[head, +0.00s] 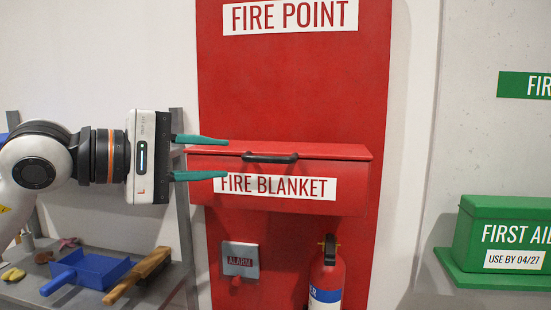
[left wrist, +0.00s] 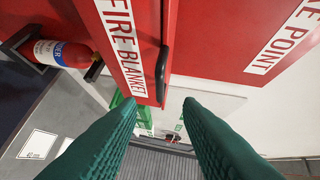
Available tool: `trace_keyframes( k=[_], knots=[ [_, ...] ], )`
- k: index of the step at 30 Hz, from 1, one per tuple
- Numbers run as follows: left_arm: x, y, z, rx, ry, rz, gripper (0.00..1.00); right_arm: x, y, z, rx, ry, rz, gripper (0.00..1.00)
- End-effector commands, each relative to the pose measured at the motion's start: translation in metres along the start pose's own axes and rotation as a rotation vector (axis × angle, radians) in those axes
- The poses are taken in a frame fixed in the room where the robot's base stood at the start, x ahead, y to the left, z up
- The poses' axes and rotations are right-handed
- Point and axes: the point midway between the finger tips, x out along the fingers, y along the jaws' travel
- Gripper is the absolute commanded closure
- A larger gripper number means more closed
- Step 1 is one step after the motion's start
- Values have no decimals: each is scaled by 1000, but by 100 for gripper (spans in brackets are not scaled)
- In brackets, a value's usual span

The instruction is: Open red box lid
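The red box (head: 350,192) with the FIRE BLANKET label is mounted on the red panel, and its lid (head: 335,152) looks closed. A black handle (head: 270,158) sits on the lid's front edge, and it also shows in the left wrist view (left wrist: 162,75). My left gripper (head: 228,158) is open and empty, with its teal fingers pointing right at the left end of the box, one above the lid's level and one lower. It is left of the handle and I see no contact with it. My right gripper is in neither view.
A fire extinguisher (head: 326,280) and a grey alarm box (head: 240,259) are below the red box. A green first aid box (head: 505,240) sits on a shelf at right. A metal shelf at lower left holds a blue dustpan (head: 88,270) and a wooden brush (head: 138,275).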

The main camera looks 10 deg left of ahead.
Motion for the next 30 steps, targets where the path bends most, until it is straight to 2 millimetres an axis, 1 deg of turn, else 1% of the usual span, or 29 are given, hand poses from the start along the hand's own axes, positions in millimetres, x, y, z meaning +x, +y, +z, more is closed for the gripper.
trace_keyframes(
  k=[5, 12, 15, 18, 21, 30],
  knots=[
    [30, -3, -3, -5, 9, 3, 67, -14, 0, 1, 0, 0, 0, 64],
    [78, -3, -3, -8, 10, 1, 67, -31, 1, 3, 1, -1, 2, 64],
    [94, -2, -3, -8, 9, 2, 67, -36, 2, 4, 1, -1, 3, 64],
    [105, -1, -2, -8, 9, 1, 67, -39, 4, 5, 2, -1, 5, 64],
    [111, 0, -2, -7, 7, 0, 67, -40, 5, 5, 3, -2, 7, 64],
    [114, 1, -2, -7, 7, 0, 67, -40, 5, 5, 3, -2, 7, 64]
  ],
)
